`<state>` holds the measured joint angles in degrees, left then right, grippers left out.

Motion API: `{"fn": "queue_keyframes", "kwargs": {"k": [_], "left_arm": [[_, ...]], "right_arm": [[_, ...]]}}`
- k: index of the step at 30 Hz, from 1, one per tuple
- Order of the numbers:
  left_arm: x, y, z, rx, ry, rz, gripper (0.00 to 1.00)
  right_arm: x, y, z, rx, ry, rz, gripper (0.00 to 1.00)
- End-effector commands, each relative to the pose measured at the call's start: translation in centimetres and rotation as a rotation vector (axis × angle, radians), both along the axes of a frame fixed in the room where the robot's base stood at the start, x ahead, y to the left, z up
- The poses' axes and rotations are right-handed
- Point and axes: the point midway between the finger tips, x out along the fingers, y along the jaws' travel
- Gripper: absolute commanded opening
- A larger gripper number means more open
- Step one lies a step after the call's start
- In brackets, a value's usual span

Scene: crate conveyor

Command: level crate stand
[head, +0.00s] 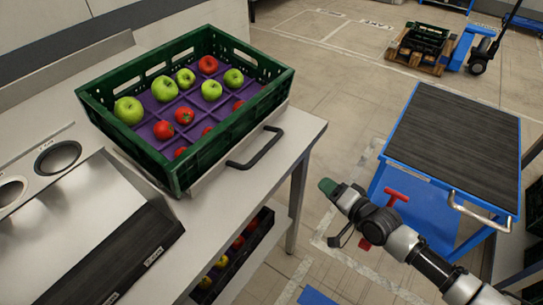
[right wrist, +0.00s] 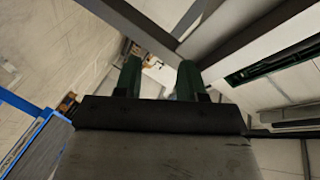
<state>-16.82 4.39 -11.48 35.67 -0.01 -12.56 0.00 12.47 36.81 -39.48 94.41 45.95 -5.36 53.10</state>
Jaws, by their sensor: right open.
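A dark green crate (head: 232,131) with a purple divider holds several green and red apples on the grey worktable (head: 250,205). A pale metal stand edge (head: 222,158) shows under its near right side, with a black bar handle (head: 259,150) sticking out. Most of the stand is hidden by the crate, and I cannot tell its exact tilt. My right gripper (head: 328,187) is to the right of the table, apart from the crate and handle. In the right wrist view its two green fingers (right wrist: 160,80) are spread with nothing between them. My left gripper is not in view.
A blue cart (head: 450,130) with a dark ribbed top and metal handle stands at the right. A red T-shaped handle (head: 395,196) shows beside my right wrist. Another crate (head: 243,245) with apples sits under the table. Open floor (head: 330,110) lies between table and cart.

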Motion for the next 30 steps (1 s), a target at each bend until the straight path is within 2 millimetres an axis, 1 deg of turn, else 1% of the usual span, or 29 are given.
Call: {"fn": "queue_keyframes", "kwargs": {"k": [1, 3, 6, 9, 12, 16, 20, 27, 30], "left_arm": [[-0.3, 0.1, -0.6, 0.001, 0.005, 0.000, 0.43], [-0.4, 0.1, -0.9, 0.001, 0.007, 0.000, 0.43], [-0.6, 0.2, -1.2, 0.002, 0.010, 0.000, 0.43], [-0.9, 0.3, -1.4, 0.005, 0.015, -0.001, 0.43], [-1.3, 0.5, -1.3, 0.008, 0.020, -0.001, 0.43], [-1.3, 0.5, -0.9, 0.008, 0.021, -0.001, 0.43], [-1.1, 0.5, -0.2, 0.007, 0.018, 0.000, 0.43], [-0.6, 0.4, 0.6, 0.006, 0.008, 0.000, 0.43], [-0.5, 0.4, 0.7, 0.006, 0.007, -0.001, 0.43]], "right_arm": [[-0.5, 1.5, 3.4, 0.102, -0.004, 0.054, 0.40], [-1.9, 3.4, 7.4, 0.238, 0.029, 0.119, 0.40], [-4.0, 5.2, 11.2, 0.377, 0.090, 0.195, 0.40], [-5.6, 6.2, 13.3, 0.458, 0.143, 0.242, 0.40], [-6.3, 6.8, 14.3, 0.496, 0.169, 0.262, 0.40], [-5.7, 7.8, 14.6, 0.507, 0.175, 0.266, 0.40], [-4.5, 9.5, 14.7, 0.507, 0.173, 0.266, 0.40], [-1.8, 13.2, 14.6, 0.504, 0.172, 0.266, 0.40], [-0.9, 14.2, 14.4, 0.502, 0.172, 0.264, 0.40]]}}
